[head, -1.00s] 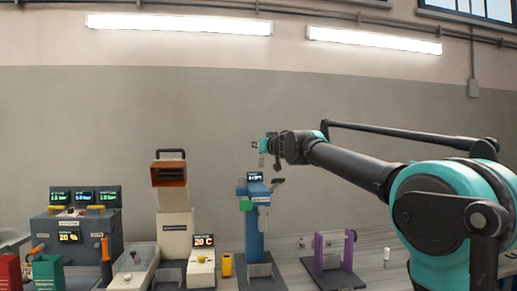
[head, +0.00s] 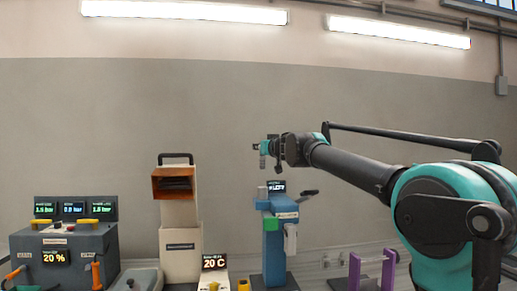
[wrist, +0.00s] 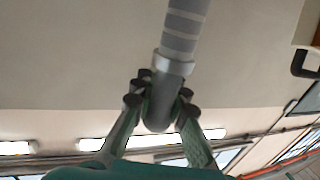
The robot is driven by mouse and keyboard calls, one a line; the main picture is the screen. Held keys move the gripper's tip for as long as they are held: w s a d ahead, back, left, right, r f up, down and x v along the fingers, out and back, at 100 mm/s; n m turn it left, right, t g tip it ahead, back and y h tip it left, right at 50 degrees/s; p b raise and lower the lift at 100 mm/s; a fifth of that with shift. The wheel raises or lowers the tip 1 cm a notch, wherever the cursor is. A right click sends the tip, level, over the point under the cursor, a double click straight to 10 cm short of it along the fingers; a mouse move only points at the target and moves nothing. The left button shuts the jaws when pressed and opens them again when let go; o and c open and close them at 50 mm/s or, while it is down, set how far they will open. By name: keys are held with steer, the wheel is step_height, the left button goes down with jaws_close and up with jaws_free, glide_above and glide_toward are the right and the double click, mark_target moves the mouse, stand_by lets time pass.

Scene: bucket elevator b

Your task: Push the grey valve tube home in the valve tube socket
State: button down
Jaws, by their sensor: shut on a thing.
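My gripper (wrist: 161,98) is shut on the grey valve tube (wrist: 182,30) in the wrist view. The tube has lighter bands and a pale collar, and runs up out of the picture from the fingers. In the head view my gripper (head: 264,148) is in the air above the blue stand (head: 273,245), with a short grey part of the tube (head: 262,162) showing below it. I cannot tell which part is the valve tube socket.
Left of the stand are a cream tower (head: 180,230) with an orange-brown opening, a 20 C display unit (head: 214,268) and a dark control box (head: 66,258) with several screens. A purple frame (head: 372,272) is to the right. A dark lever (head: 308,195) sticks out from the stand.

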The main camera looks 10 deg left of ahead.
steer(key=shift+s+f, duration=0.1)
steer(key=shift+f, duration=2.8)
steer(key=shift+f, duration=2.3)
steer(key=shift+r, duration=0.1)
steer(key=shift+r, duration=1.95)
steer(key=shift+f, duration=0.95)
